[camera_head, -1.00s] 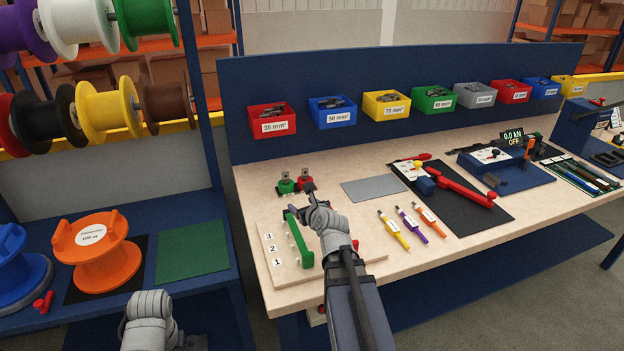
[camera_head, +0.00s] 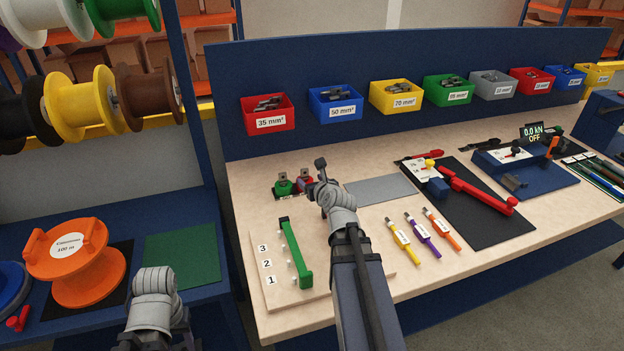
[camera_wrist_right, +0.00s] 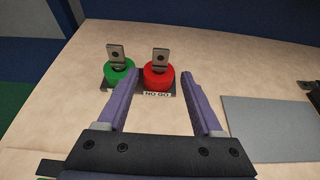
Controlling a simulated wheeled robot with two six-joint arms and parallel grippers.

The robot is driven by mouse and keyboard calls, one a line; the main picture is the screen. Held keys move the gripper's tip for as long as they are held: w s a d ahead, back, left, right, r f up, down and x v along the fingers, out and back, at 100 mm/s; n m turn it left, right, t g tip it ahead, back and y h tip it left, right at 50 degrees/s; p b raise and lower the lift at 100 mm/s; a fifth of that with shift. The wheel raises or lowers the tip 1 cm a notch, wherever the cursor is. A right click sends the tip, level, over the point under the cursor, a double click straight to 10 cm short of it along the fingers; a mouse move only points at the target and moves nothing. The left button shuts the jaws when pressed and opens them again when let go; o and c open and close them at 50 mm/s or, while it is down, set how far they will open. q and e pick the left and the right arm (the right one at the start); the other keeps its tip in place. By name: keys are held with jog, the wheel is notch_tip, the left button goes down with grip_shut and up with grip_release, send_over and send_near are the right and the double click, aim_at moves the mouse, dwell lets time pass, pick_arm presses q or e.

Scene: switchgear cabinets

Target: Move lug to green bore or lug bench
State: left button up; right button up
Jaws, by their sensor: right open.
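A green ring-shaped bore (camera_wrist_right: 119,73) and a red one (camera_wrist_right: 158,76) labelled NO GO stand side by side on a dark base. A grey metal lug (camera_wrist_right: 116,53) with a hole stands upright in the green bore, and a similar lug (camera_wrist_right: 160,56) in the red one. Both bores also show in the head view, green (camera_head: 283,187) and red (camera_head: 305,184), the red partly hidden by my right arm. My right gripper (camera_wrist_right: 158,75) is open and empty, its fingers toward the red bore without visible contact. My left gripper (camera_head: 155,342) is at the bottom edge, its jaws unclear.
A board numbered 1 to 3 with a green strip (camera_head: 296,252) lies in front of the bores. Labelled lug bins (camera_head: 268,113) hang behind.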

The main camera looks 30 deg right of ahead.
aim_at(305, 171)
jog(key=b+x, duration=0.3)
jog(key=x, duration=0.4)
jog(key=shift+w+d+f, duration=0.1)
jog(key=shift+w+f, duration=0.1)
jog(key=shift+w, duration=0.15)
grip_shut()
jog(key=c, duration=0.6)
grip_release()
jog(key=shift+c, duration=0.2)
grip_shut()
jog(key=shift+r+p, duration=0.8)
jog(key=shift+p, duration=0.1)
jog(key=shift+r+p, duration=1.85)
